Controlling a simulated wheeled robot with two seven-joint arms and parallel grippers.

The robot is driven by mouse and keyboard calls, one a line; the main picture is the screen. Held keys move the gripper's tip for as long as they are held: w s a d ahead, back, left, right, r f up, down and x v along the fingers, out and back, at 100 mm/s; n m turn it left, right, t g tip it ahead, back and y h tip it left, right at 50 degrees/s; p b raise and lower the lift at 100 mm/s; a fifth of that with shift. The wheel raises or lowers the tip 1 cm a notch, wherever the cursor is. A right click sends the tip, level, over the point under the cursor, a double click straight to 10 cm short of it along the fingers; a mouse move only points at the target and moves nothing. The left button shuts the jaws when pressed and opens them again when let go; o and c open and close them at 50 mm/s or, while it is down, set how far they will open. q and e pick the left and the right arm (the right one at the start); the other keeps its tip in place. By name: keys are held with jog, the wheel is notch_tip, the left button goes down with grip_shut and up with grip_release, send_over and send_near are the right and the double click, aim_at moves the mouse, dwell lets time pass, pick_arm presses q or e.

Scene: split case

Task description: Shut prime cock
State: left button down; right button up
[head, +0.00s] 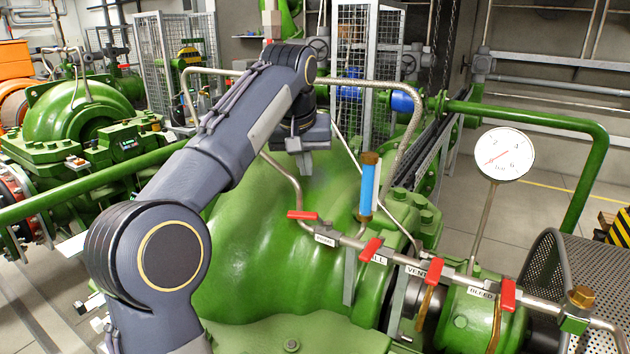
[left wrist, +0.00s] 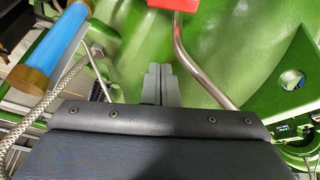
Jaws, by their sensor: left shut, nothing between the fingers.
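The prime cock's red lever (head: 302,215) sits at the left end of the small steel pipe run, by a white label (head: 324,240) that seems to read PRIME. The lever lies roughly level across the picture. A red lever (left wrist: 172,4), apparently the same one, is cut off at the top edge of the left wrist view, above a bent steel pipe (left wrist: 190,65). My left gripper (head: 304,170) is above and behind the lever, apart from it. Its fingers (left wrist: 160,84) are together and empty. My right gripper is not in view.
More red levers, fill (head: 371,249), vent (head: 434,271) and bleed (head: 508,295), follow along the pipe to the right. A blue sight tube (head: 367,188), a braided hose (head: 405,150) and a gauge (head: 504,155) stand nearby. The green pump casing (head: 250,240) lies below.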

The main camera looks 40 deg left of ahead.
aim_at(310, 219)
pick_arm(q)
notch_tip(310, 219, down, 8)
jog(key=s, duration=0.1)
jog(key=shift+g, duration=0.4)
dwell(0.4)
